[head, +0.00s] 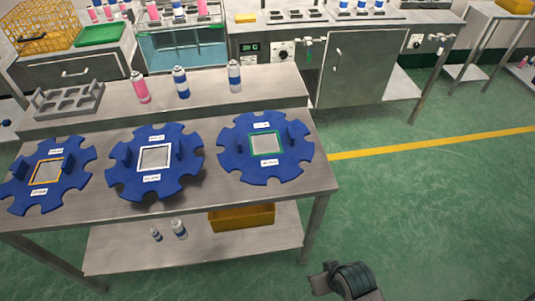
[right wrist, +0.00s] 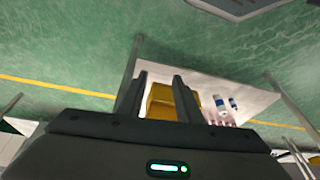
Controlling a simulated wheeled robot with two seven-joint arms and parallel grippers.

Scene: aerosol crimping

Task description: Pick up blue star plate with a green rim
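The blue star plate with a green rim (head: 263,170) lies flat on the steel table, the rightmost of three similar notched blue plates. The green rim frames a grey square at its middle, with white labels and upright blue handles around it. The white-rimmed blue plate (head: 153,187) lies in the middle and the orange-rimmed one (head: 25,192) at the left. My right gripper (right wrist: 160,76) is open and empty in the right wrist view, apart from the plates. My left gripper is not in view.
The steel table (head: 318,172) has a raised back shelf with a pink can (head: 140,88), two blue-white cans and a grey rack (head: 68,100). A yellow bin (head: 241,218) and small cans stand on its lower shelf. Green floor is clear to the right.

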